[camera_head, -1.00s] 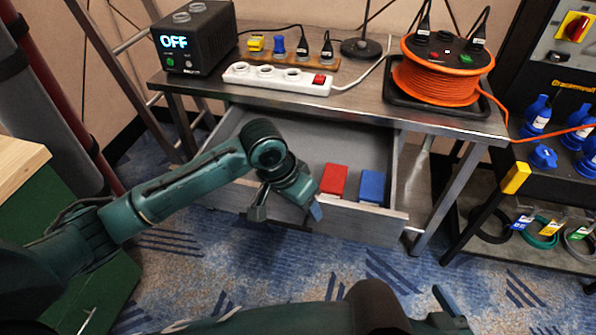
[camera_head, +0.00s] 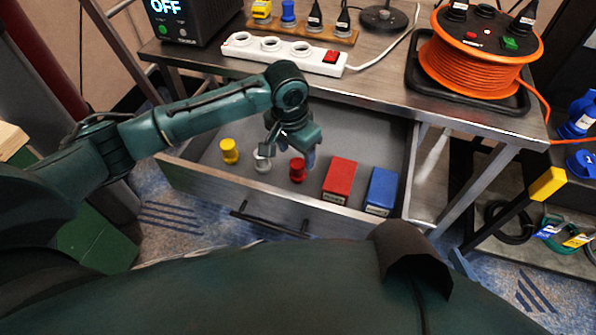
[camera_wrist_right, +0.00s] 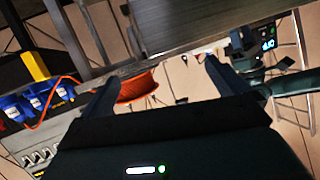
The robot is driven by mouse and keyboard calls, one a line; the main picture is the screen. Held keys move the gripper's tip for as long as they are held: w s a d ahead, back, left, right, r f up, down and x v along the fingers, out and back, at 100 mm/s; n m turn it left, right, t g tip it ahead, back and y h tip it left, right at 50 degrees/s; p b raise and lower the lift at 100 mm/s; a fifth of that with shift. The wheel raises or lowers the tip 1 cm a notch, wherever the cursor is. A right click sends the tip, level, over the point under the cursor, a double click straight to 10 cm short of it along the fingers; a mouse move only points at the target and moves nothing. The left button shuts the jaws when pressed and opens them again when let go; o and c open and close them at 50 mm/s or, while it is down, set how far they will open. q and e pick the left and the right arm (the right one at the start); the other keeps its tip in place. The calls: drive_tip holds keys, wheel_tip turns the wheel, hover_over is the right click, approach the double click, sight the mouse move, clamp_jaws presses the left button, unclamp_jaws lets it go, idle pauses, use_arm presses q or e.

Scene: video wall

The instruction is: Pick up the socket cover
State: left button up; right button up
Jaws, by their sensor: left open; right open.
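Small round caps lie in the open drawer (camera_head: 215,187) in the head view: a yellow one (camera_head: 229,151), a white-silver one (camera_head: 262,160) and a red one (camera_head: 297,170). I cannot tell which of these is the socket cover. My left gripper (camera_head: 288,154) is open above the drawer, over the white-silver and red caps, with its fingers pointing down. It partly hides the white-silver cap, and nothing shows held in it. My right gripper (camera_wrist_right: 160,85) is open and empty in the right wrist view, apart from the caps.
A red box (camera_head: 339,178) and a blue box (camera_head: 382,188) lie right of the caps. A white power strip (camera_head: 285,52) and an orange cable reel (camera_head: 470,65) stand on the tabletop above the drawer. A shelf with blue connectors (camera_head: 580,120) stands at the right.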

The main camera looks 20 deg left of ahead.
sight(297, 163)
use_arm(q)
drive_tip(key=f, duration=0.2)
drive_tip(key=f+b, duration=0.1)
drive_tip(key=f, duration=0.2)
drive_tip(key=shift+w+d+f, duration=0.15)
drive_tip(key=shift+w+f, duration=0.15)
drive_tip(key=shift+f, duration=0.1)
drive_tip(key=c, duration=1.2)
